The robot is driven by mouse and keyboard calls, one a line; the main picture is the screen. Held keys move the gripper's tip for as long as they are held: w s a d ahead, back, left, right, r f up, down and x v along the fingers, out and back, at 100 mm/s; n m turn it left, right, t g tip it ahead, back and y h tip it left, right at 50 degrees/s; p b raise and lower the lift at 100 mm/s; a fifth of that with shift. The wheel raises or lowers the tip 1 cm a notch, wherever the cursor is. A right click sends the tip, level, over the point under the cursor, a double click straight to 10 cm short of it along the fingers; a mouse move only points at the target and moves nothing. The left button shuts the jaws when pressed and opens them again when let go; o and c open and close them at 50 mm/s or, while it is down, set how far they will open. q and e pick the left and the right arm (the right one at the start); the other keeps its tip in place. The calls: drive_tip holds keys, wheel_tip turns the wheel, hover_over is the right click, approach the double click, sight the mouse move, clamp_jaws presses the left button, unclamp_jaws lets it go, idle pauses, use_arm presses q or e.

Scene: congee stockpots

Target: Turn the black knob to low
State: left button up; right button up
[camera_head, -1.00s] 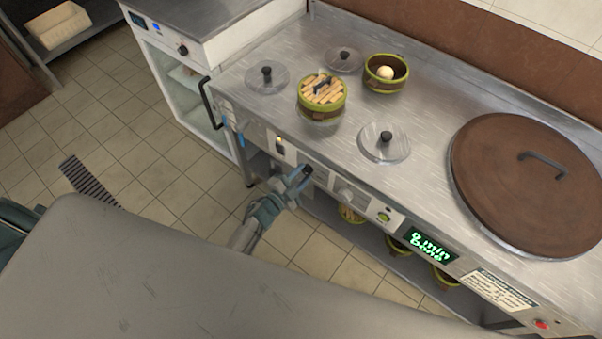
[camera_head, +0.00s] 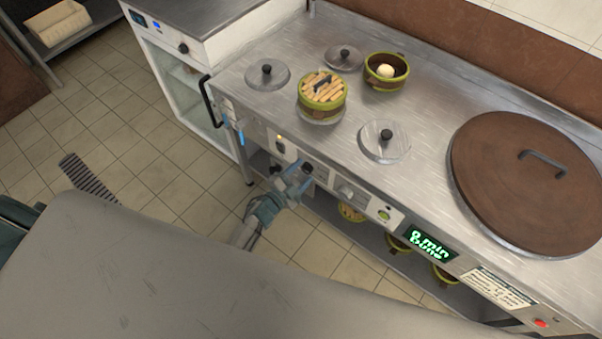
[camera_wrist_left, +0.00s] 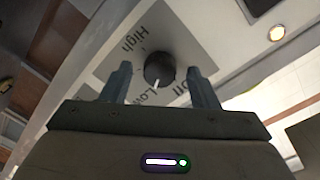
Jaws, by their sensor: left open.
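The black knob (camera_head: 307,168) is on the front panel of the steel counter. In the left wrist view the knob (camera_wrist_left: 159,68) shows face-on, with its white mark pointing down to the "Low" label (camera_wrist_left: 149,97). The "High" label (camera_wrist_left: 133,42) is up and to the left of it, and part of an "On" label shows to the right. My left gripper (camera_head: 296,177) is open in front of the panel. In the wrist view its two fingers (camera_wrist_left: 161,82) stand on either side of the knob, with gaps on both sides. My right gripper is not in view.
A steamer basket (camera_head: 321,93), loose lids and a large brown lid (camera_head: 527,184) are on the counter. Baskets stand on the shelf below.

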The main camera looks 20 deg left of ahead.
use_arm(q)
drive_tip(key=b+v, duration=0.1)
drive_tip(key=v, duration=0.9)
drive_tip(key=shift+s, duration=0.35)
drive_tip(key=shift+a, duration=0.1)
drive_tip(key=s+a+f+n+g+y, duration=0.35)
drive_tip(key=s+f, duration=0.35)
drive_tip(key=f, duration=0.4)
drive_tip(key=s+a+f+n+g+y, duration=0.4)
drive_tip(key=s+f, duration=0.3)
drive_tip(key=f, duration=0.5)
drive_tip(key=s+a+f+n+g, duration=0.1)
drive_tip(key=s+f+n+g, duration=0.2)
drive_tip(key=s, duration=0.8)
drive_tip(key=s+a+f+n+g, duration=0.1)
drive_tip(key=s+f+n+g, duration=0.2)
drive_tip(key=s+f, duration=0.4)
drive_tip(key=s+g, duration=0.1)
drive_tip(key=s, duration=0.4)
drive_tip(key=shift+s+a+f, duration=0.25)
drive_tip(key=shift+a+f, duration=0.1)
drive_tip(key=shift+f, duration=0.05)
drive_tip(key=shift+g, duration=0.25)
